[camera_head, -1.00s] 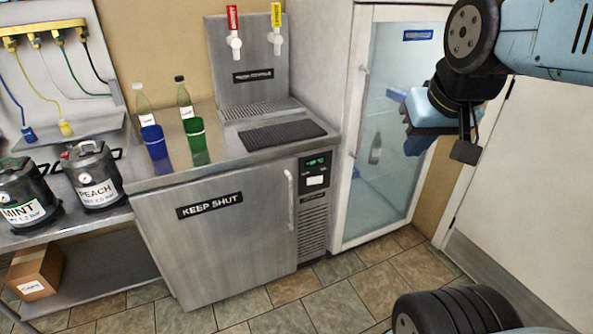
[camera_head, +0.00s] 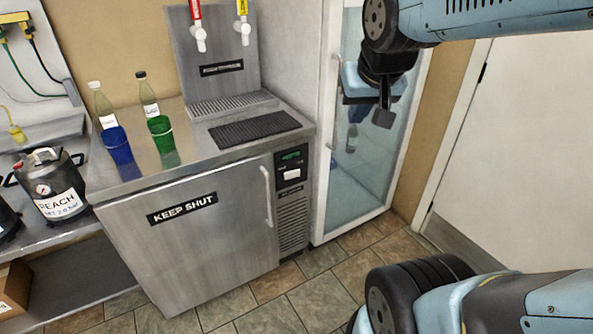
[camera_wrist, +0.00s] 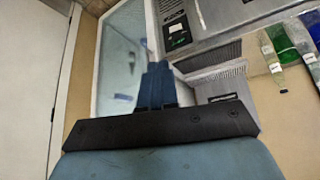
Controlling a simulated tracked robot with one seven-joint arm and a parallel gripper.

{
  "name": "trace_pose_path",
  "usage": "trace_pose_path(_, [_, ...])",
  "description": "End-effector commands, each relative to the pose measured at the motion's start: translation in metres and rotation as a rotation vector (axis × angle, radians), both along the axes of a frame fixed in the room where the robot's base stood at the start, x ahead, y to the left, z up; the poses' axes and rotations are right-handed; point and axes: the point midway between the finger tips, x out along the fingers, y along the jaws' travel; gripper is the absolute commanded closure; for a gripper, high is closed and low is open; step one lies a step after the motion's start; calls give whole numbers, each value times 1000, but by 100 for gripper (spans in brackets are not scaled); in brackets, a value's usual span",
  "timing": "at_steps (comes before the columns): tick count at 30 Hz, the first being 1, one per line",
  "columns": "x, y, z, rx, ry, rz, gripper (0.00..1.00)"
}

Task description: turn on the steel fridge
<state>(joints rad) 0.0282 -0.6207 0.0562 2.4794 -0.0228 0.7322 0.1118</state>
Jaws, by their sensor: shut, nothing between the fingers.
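The steel fridge (camera_head: 190,245) stands left of centre in the head view, its door shut and marked "KEEP SHUT". Its control panel (camera_head: 291,168), with a small green display and a white switch plate, is right of the door handle (camera_head: 268,196). The panel also shows in the wrist view (camera_wrist: 176,32), where everything appears upside down. My gripper (camera_head: 384,112) is shut and empty, in front of the glass-door fridge and to the right of the panel, apart from it. Its fingers also show in the wrist view (camera_wrist: 158,82).
A glass-door fridge (camera_head: 352,185) stands right of the steel one. A peach keg (camera_head: 53,190) stands left. The tiled floor in front is clear.

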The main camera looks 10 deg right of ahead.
Motion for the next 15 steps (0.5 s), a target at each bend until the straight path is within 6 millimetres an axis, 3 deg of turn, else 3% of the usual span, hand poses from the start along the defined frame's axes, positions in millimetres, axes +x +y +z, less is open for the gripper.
trace_pose_path(3, [42, -5, -11, 6, -34, -43, 100])
trace_pose_path(15, [168, -18, -59, 73, -185, -142, 100])
